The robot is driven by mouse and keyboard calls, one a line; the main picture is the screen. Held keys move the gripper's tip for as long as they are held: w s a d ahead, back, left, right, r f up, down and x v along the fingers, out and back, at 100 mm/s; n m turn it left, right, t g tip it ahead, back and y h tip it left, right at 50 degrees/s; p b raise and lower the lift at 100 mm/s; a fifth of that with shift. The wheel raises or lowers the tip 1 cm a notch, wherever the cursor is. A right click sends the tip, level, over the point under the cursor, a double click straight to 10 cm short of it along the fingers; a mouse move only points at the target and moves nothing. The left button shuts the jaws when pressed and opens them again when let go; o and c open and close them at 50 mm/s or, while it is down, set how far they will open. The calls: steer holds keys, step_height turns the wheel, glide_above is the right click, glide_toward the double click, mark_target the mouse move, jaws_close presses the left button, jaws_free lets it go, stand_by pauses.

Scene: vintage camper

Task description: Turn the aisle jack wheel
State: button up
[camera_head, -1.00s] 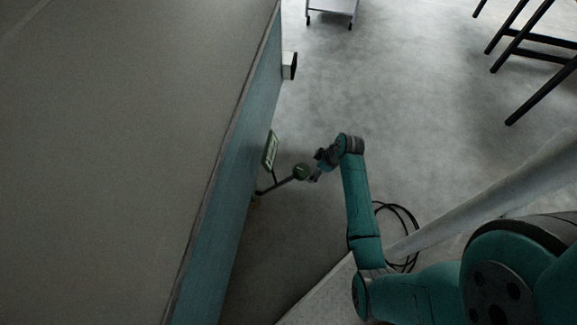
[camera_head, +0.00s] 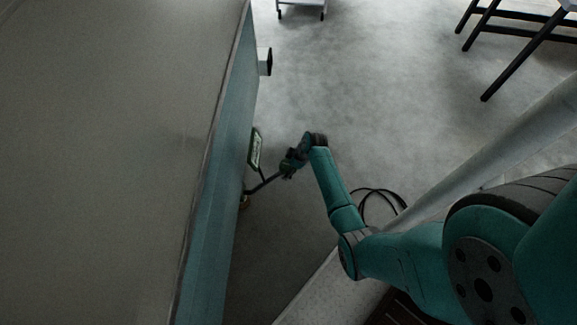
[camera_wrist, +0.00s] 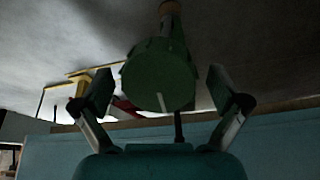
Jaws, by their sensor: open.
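The aisle jack wheel (camera_wrist: 158,78) is a dark green, drum-shaped knob with a white mark on its face. My gripper (camera_wrist: 160,92) is open in the wrist view, with one finger on each side of the wheel and a small gap at both sides. In the head view, my gripper (camera_head: 288,168) is at the outer end of a thin dark rod (camera_head: 262,185) that reaches to the foot of the teal side panel. My gripper mostly hides the wheel there.
The teal side panel (camera_head: 215,190) runs along the left, close to my gripper. A small green-framed sign (camera_head: 255,148) stands just beside the rod. A black cable coil (camera_head: 382,203) lies on the floor to the right. Open grey floor (camera_head: 370,95) lies beyond.

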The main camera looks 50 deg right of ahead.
steer(key=shift+f, duration=0.15)
steer(key=c, duration=1.2)
steer(key=shift+o, duration=0.2)
steer(key=shift+m, duration=0.4)
steer(key=m, duration=0.3)
steer(key=shift+w+g+y, duration=0.1)
steer(key=shift+g+y, duration=0.2)
steer(key=shift+m, duration=2)
steer(key=shift+y, duration=0.3)
